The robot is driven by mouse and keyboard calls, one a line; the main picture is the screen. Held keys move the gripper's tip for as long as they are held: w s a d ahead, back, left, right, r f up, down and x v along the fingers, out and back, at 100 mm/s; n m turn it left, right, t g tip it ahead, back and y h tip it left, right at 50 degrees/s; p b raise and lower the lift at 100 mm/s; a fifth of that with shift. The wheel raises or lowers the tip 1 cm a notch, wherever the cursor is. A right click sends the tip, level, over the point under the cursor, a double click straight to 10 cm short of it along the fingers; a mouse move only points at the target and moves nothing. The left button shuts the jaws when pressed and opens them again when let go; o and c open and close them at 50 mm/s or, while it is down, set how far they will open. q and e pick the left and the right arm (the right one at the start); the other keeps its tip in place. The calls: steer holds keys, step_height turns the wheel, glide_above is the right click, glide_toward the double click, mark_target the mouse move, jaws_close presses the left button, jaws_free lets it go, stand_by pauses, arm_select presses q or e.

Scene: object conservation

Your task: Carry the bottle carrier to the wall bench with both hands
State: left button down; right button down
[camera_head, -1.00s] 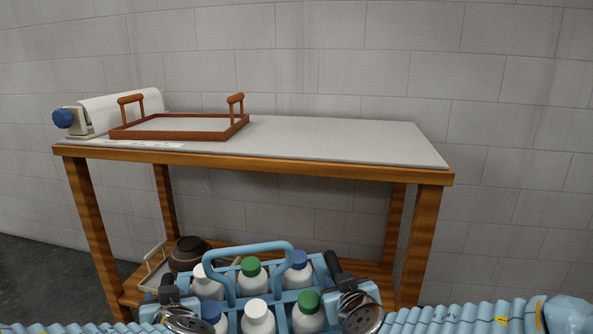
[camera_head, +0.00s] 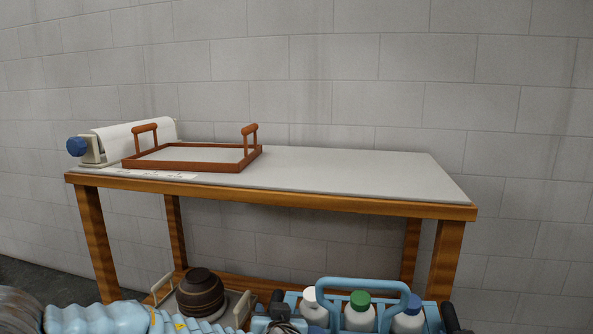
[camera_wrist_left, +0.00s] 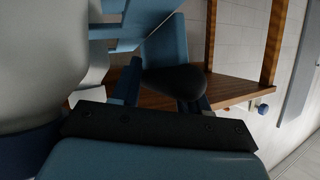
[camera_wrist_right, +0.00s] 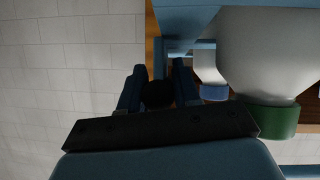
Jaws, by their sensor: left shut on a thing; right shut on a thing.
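The light blue bottle carrier (camera_head: 362,285) is at the bottom of the head view, its lower part cut off by the frame edge. It holds several white bottles (camera_head: 358,318) with white, green and blue caps. My left gripper (camera_wrist_left: 160,95) is shut on the carrier's left side; its wrist also shows at the carrier's left in the head view. My right gripper (camera_wrist_right: 158,92) is shut on the carrier's right side and is mostly out of the head view. The wall bench (camera_head: 340,180) has a grey top and wooden legs, and stands beyond the carrier.
A red-brown tray (camera_head: 190,165) with two upright handles sits on the bench top's left part. A paper roll holder (camera_head: 130,138) stands behind it at the left end. The right part of the top is clear. A brown striped pot (camera_head: 200,293) is on the lower shelf.

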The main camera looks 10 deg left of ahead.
arm_select(q)
steer(key=shift+a+r, duration=0.1)
steer(key=shift+a, duration=0.3)
arm_select(e)
steer(key=shift+d+r, duration=0.1)
steer(key=shift+d, duration=0.2)
